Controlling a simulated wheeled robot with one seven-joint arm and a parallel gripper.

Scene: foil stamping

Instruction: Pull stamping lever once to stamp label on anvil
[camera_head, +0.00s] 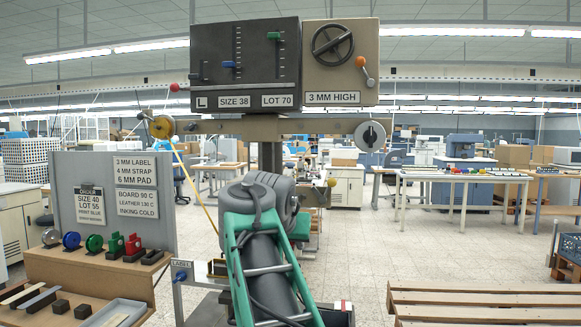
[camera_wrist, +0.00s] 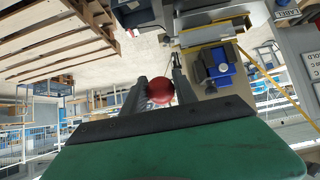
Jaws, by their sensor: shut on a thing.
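My gripper (camera_wrist: 161,86) is shut on the red ball knob (camera_wrist: 160,91) of the stamping lever in the wrist view. One dark finger is on each side of the knob. The lever's rod is not clearly visible. In the head view my teal arm covers the middle of the stamping machine (camera_head: 265,140), hiding my gripper and the held knob. I cannot make out the anvil or a label on it.
A bench with coloured tools and a tray (camera_head: 119,313) stands at the left, below a grey sign board (camera_head: 172,200). A dark control panel (camera_head: 245,35) tops the machine. A wooden pallet (camera_head: 480,298) lies at the right. Open floor (camera_head: 360,235) shows right of the machine.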

